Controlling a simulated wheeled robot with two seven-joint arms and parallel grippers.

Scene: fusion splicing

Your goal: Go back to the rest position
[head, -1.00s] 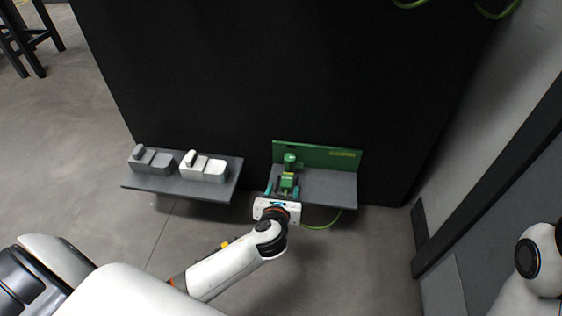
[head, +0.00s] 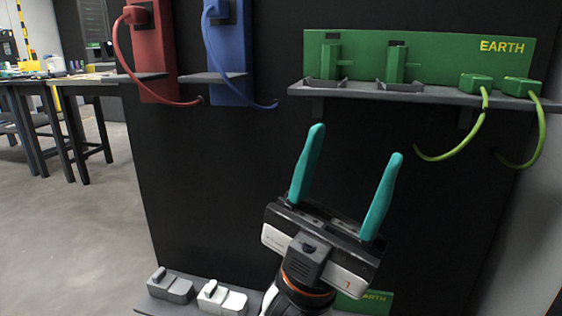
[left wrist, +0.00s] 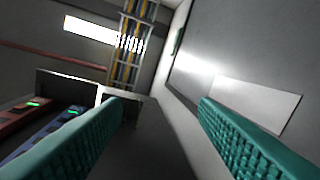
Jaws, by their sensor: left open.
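My left gripper (head: 350,178) stands raised in the head view, its two teal fingers spread wide and pointing up. Nothing is between the fingers. It is in front of the black panel, below the green EARTH shelf and above the lower shelves. In the left wrist view the same teal fingers (left wrist: 160,125) are apart with empty space between them. My right gripper does not show in either current view.
The EARTH shelf (head: 450,93) holds green holders and two green plugs (head: 476,83) with hanging cables. Red (head: 152,45) and blue (head: 226,45) units with cables are at upper left. A grey block (head: 170,286) and a white block (head: 222,299) sit on the lower shelf.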

